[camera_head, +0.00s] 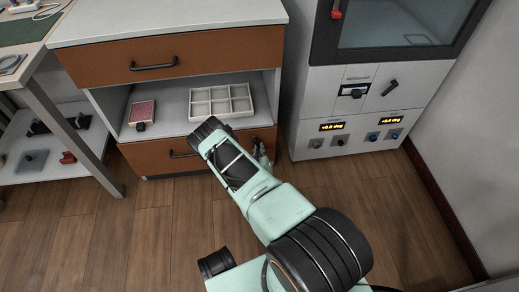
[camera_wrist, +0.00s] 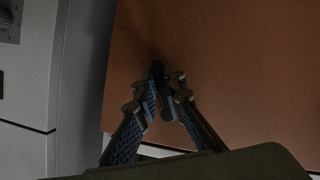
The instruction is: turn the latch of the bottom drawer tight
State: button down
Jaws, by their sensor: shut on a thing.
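The bottom drawer (camera_head: 150,158) is orange-brown with a dark bar handle (camera_head: 183,155), low in the white cabinet, and looks closed. Its front fills much of the wrist view (camera_wrist: 240,70). A small dark latch (camera_wrist: 157,74) stands on that front. My gripper (camera_wrist: 160,95) is shut on the latch, one finger on each side. In the head view my gripper (camera_head: 259,152) is at the right end of the bottom drawer, partly hidden by my arm. The latch cannot be made out there.
The top drawer (camera_head: 190,52) is closed. The open shelf between holds a white divided tray (camera_head: 220,113) and a red box (camera_head: 142,112). A white machine (camera_head: 345,140) with knobs stands close on the right. A workbench (camera_head: 75,130) is at left. The wooden floor in front is clear.

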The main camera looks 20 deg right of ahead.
aim_at(248, 144)
jog(key=m+y, duration=0.1)
jog(key=m, duration=0.1)
jog(key=a+m+y, duration=0.1)
jog(key=m, duration=0.1)
jog(key=w+a+m+t+y+p, duration=0.1)
jog(key=m+y, duration=0.1)
jog(key=shift+a, duration=0.25)
jog(key=shift+w+a+r+m+t+y, duration=0.15)
jog(key=shift+a+m+t+y, duration=0.15)
jog(key=shift+m, duration=0.2)
jog(key=shift+s+a+r+m+t+y, duration=0.1)
jog(key=shift+a+m+y, duration=0.05)
jog(key=shift+m+y, duration=0.3)
jog(key=shift+a, duration=0.1)
jog(key=c, duration=2)
grip_release()
